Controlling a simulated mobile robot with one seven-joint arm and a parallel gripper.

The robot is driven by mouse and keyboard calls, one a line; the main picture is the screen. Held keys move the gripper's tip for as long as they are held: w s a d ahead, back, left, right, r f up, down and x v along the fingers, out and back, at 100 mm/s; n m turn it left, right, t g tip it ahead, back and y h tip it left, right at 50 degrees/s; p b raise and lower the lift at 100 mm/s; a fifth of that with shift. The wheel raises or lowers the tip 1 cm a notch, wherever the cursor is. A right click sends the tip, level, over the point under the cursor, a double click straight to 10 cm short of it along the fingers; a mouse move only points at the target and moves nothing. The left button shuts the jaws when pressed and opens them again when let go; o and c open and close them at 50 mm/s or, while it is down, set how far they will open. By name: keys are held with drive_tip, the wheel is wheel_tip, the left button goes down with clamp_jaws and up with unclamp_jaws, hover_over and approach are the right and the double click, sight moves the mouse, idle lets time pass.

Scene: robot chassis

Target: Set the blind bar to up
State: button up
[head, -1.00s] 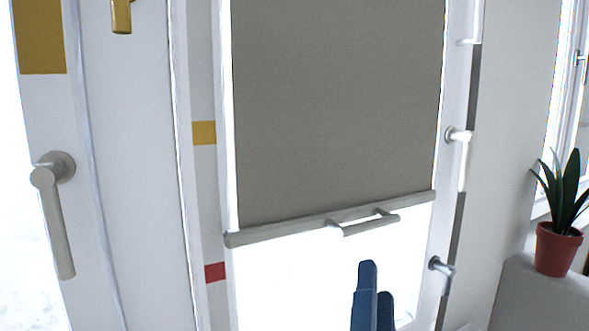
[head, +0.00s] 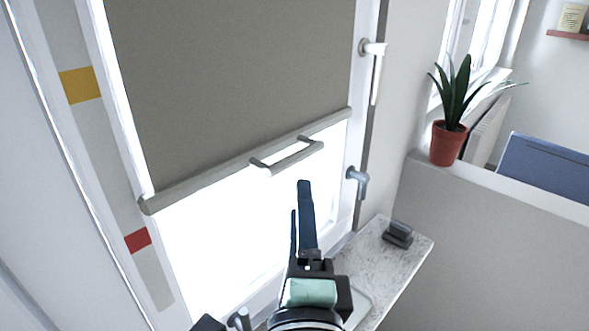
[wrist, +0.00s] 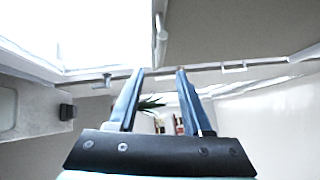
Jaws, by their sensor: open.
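The grey blind (head: 240,80) hangs over the upper part of the bright window in the head view. Its blind bar (head: 215,173) runs along the lower edge, with a grey handle (head: 295,158) standing out from it. The bar's left end lies between a yellow marker (head: 80,85) and a red marker (head: 138,240), nearer the red one. My gripper (head: 300,200) is open and empty, pointing up, with its blue fingertips just below the handle in the picture. The wrist view shows both fingers (wrist: 160,74) apart, with what looks like the bar (wrist: 160,30) beyond them.
Window handles (head: 372,48) and (head: 358,182) stick out on the right frame. A marble ledge (head: 405,250) with a small dark object (head: 398,233) lies right of my gripper. A potted plant (head: 448,143) stands on a low wall (head: 480,220).

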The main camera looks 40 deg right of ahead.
sight(297, 160)
drive_tip(key=p+x, duration=0.3)
drive_tip(key=x, duration=0.6)
drive_tip(key=shift+w+d+r, duration=0.15)
drive_tip(key=shift+w+r, duration=0.1)
drive_tip(key=shift+w, duration=0.05)
drive_tip(key=shift+w+d+p, duration=0.35)
drive_tip(key=shift+w+d, duration=0.05)
drive_tip(key=shift+w, duration=0.1)
drive_tip(key=shift+c, duration=0.2)
clamp_jaws()
idle(0.5)
